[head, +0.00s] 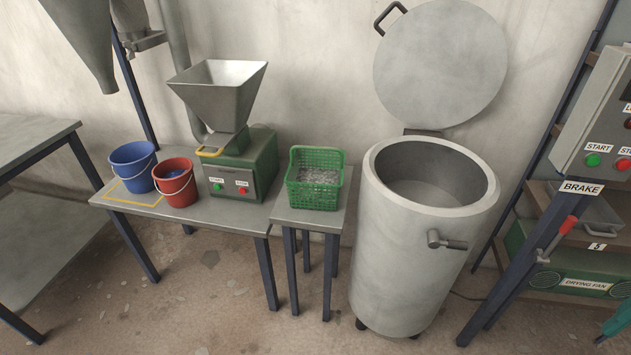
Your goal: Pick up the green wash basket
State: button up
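The green wash basket (314,193) stands upright on a small grey side table (318,222) in the middle of the head view. It has open lattice walls and holds a heap of small grey pieces (318,175). Nothing covers the basket's front or rim.
Left of the basket, a hopper machine (225,130), a red bucket (175,183) and a blue bucket (133,166) stand on a longer table. Close on the right is a tall grey drum (400,260), its lid (440,62) raised. Open floor lies in front.

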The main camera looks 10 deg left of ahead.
aim_at(314, 179)
jog(key=k, duration=0.6)
jog(key=u, duration=0.55)
jog(key=i, duration=0.7)
jog(key=u, duration=0.4)
jog(key=i, duration=0.9)
jog(key=z, duration=0.35)
